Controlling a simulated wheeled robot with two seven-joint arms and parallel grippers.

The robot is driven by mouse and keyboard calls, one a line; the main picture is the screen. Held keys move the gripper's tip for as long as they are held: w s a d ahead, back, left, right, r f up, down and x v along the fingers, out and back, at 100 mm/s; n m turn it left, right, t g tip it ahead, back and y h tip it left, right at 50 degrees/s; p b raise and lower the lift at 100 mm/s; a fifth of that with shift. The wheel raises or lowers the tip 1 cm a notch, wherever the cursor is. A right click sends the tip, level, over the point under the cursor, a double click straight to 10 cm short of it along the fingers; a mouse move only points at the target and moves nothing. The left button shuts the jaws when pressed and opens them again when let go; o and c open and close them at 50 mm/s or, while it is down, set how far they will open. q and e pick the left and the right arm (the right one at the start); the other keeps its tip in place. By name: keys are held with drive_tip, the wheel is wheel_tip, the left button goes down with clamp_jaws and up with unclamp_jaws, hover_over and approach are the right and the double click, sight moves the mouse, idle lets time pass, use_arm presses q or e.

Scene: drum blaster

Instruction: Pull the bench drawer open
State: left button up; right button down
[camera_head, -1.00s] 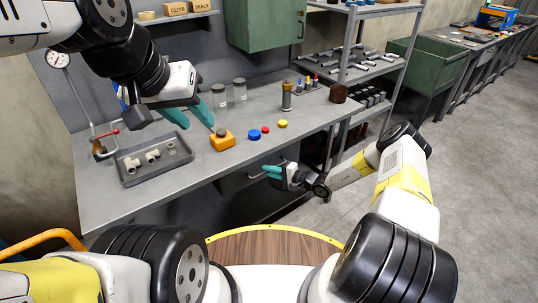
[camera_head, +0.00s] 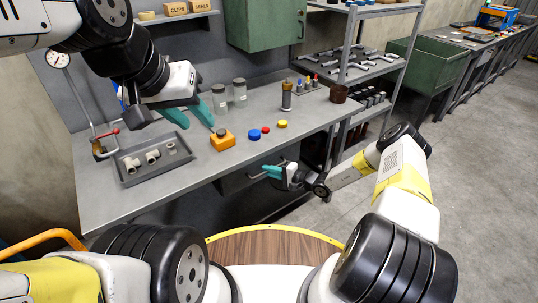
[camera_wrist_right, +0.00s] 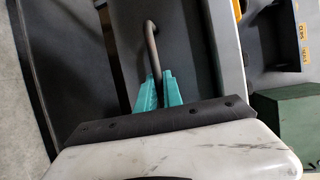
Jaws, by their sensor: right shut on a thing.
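The bench drawer (camera_head: 234,182) is a dark front under the bench top in the head view. Its handle (camera_wrist_right: 151,45), a thin curved grey bar, shows in the right wrist view. My right gripper (camera_wrist_right: 158,84) has its teal fingers closed around the near end of the handle. In the head view my right gripper (camera_head: 272,172) is at the bench's front edge, by the drawer front. My left gripper (camera_head: 196,116) is above the bench top, its teal fingers apart with nothing visible between them.
On the bench (camera_head: 110,207) stand a grey tray (camera_head: 127,178) with pale fittings, an orange block (camera_head: 222,141), coloured caps (camera_head: 254,135) and glass jars (camera_head: 240,90). Shelves (camera_head: 372,60) stand to the right. The floor (camera_head: 478,170) at right is clear.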

drive_tip(key=s+d, duration=0.8)
drive_tip(key=s, duration=0.3)
drive_tip(key=s+d, duration=0.8)
drive_tip(key=s, duration=0.4)
drive_tip(key=shift+d, duration=0.4)
drive_tip(key=c, duration=1.8)
unclamp_jaws()
drive_tip(key=shift+o, duration=0.2)
drive_tip(key=v, duration=0.7)
drive_tip(key=shift+s+d, duration=0.2)
drive_tip(key=shift+d, duration=0.15)
drive_tip(key=shift+r, duration=0.1)
